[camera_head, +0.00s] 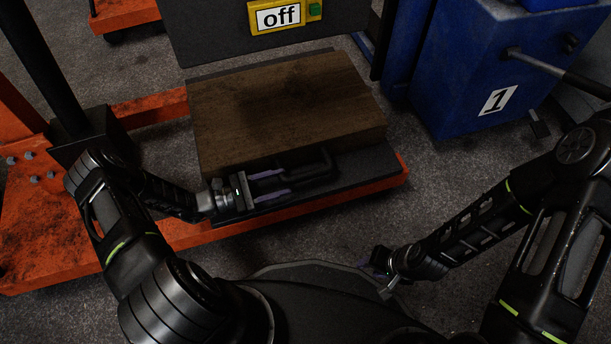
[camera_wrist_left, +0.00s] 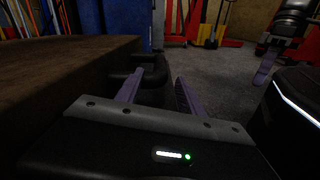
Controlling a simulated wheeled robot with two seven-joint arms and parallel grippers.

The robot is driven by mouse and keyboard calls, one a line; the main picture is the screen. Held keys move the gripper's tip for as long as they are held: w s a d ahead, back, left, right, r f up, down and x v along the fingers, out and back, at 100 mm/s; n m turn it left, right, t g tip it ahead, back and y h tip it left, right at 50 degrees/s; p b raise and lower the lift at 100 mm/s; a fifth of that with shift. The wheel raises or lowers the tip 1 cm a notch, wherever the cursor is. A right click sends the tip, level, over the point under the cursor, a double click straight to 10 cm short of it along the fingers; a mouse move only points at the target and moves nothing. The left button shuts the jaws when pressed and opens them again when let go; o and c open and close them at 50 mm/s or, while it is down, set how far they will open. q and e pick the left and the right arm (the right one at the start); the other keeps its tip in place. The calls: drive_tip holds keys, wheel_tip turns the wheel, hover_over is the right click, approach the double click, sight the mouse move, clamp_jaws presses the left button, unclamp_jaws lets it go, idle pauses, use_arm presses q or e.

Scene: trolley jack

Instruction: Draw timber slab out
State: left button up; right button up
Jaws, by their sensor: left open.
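The timber slab (camera_head: 285,105) is a thick brown block lying on a dark plate (camera_head: 372,172) on the orange frame. Its side fills the left of the left wrist view (camera_wrist_left: 50,72). A black bar handle (camera_head: 326,165) stands out along the slab's near side. My left gripper (camera_head: 288,183) is open at this handle, its purple fingers pointing right along it. In the left wrist view, the handle (camera_wrist_left: 122,77) lies close by the fingers; whether the bar is fully between them is unclear. My right gripper (camera_head: 372,263) hangs low, away from the slab; its finger gap is not clear.
An orange steel frame (camera_head: 150,235) runs under and left of the slab. A dark panel with a yellow-framed "off" sign (camera_head: 283,15) stands behind it. A blue cabinet (camera_head: 465,75) marked "1", with a lever, stands right. Grey floor in front right is free.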

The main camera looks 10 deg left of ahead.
sight(305, 176)
use_arm(q)
drive_tip(key=b+x, duration=0.1)
drive_tip(key=x, duration=0.6)
drive_tip(key=shift+b, duration=0.4)
drive_tip(key=shift+w+d, duration=0.2)
drive_tip(key=shift+d, duration=0.2)
drive_tip(key=shift+c, duration=0.3)
clamp_jaws()
idle(0.4)
